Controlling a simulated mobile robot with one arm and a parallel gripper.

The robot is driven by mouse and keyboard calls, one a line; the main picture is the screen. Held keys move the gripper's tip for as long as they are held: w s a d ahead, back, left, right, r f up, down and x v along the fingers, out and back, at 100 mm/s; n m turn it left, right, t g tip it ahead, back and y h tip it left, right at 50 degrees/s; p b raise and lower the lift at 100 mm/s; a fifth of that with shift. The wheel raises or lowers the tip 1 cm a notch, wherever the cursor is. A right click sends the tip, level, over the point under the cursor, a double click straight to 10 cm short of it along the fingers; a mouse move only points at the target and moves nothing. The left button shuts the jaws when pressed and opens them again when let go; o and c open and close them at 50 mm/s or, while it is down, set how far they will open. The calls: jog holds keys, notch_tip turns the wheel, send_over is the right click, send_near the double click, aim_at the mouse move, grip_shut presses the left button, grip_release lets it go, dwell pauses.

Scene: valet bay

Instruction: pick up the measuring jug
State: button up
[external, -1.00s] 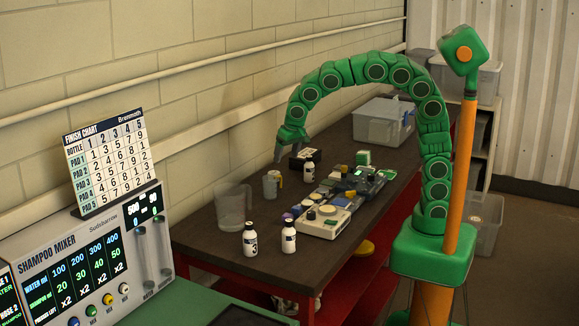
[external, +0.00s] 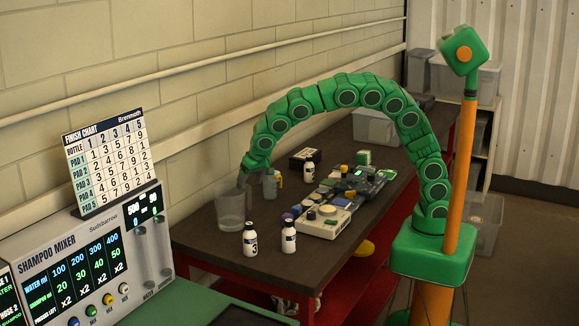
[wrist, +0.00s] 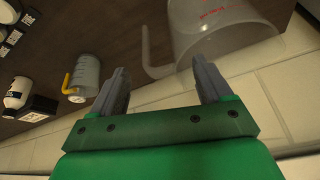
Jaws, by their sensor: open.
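A large clear jug (external: 231,211) stands upright near the wall on the dark bench. In the wrist view the clear jug (wrist: 222,32) shows red print and a clear handle just beyond my fingertips. A smaller grey translucent jug (external: 269,188) with a yellow handle stands behind it; in the wrist view this small jug (wrist: 88,72) has marks on its side. The frames do not settle which is the measuring jug. My gripper (external: 242,181) is at the large jug's rim height, close to it. In the wrist view my gripper (wrist: 160,70) is open, nothing between its fingers.
A white device (external: 322,222) and several small items lie to the right. The wall (external: 190,150) is close behind.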

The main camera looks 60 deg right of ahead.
aim_at(247, 187)
jog(key=x, duration=0.5)
jog(key=shift+w+d+f, duration=0.15)
jog(key=shift+d, duration=0.1)
jog(key=c, duration=1.4)
